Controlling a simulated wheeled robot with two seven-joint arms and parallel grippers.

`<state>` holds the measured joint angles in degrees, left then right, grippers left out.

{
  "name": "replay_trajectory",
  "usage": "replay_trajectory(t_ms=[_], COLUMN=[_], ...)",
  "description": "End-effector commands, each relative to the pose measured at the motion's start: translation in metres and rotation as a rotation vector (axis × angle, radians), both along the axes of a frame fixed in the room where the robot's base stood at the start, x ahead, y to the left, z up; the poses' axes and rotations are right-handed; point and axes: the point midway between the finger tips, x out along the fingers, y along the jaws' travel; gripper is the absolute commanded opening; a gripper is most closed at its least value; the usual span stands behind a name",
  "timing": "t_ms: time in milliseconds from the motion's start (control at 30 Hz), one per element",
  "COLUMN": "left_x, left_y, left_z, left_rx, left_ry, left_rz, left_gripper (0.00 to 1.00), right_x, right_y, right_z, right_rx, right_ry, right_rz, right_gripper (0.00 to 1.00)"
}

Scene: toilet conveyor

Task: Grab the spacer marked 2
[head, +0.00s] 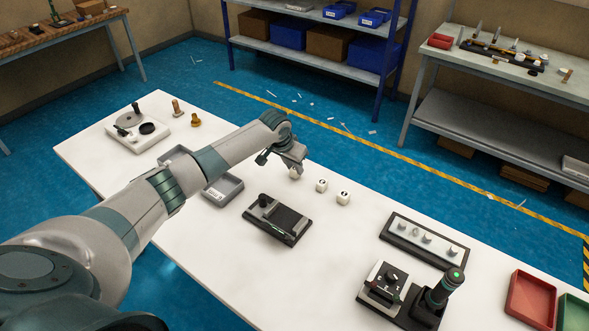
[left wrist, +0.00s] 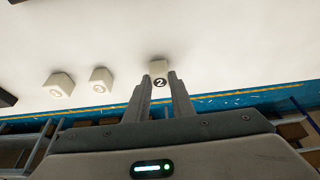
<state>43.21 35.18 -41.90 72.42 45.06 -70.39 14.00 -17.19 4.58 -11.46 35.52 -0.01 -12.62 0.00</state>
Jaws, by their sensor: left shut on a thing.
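The white spacer marked 2 (left wrist: 158,68) sits at the fingertips of my left gripper (left wrist: 162,84) in the left wrist view, with its black 2 facing the camera. The gripper is shut on it. In the head view my left gripper (head: 297,164) is low over the white table, and part of the spacer (head: 294,173) shows beneath it. Two other white spacers stand beside it, a middle one (head: 321,185) and a right one (head: 343,197). They also show in the left wrist view (left wrist: 101,80) (left wrist: 59,85); their marks are hard to read. My right gripper is out of view.
A dark fixture (head: 277,221) lies just in front of the spacers, with a grey tray (head: 222,190) to its left. A rack with several pegs (head: 424,240) and a device with a green-topped handle (head: 430,297) stand right. The red bin (head: 530,298) is at the right edge.

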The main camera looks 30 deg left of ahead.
Motion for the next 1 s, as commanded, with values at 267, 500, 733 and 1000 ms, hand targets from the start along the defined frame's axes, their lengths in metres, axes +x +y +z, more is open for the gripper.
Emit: replay_trajectory(t_ms=[267, 500, 733, 1000], left_x=[0.001, -0.006, -0.012, -0.016], left_y=[0.0, -0.048, -0.088, -0.113], left_z=[0.034, 0.06, 0.085, 0.102], left_rx=[-0.001, -0.003, -0.001, -0.001], left_ry=[-0.006, -0.006, -0.005, -0.003], left_rz=[-0.001, -0.005, -0.004, -0.001], left_gripper=[0.01, 0.01, 0.01, 0.01], right_x=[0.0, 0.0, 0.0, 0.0], right_y=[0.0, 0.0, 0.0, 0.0], right_z=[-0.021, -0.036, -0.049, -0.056], right_rx=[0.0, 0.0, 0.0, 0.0], right_ry=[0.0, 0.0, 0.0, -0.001], right_rz=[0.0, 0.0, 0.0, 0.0], right_gripper=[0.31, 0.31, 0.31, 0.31])
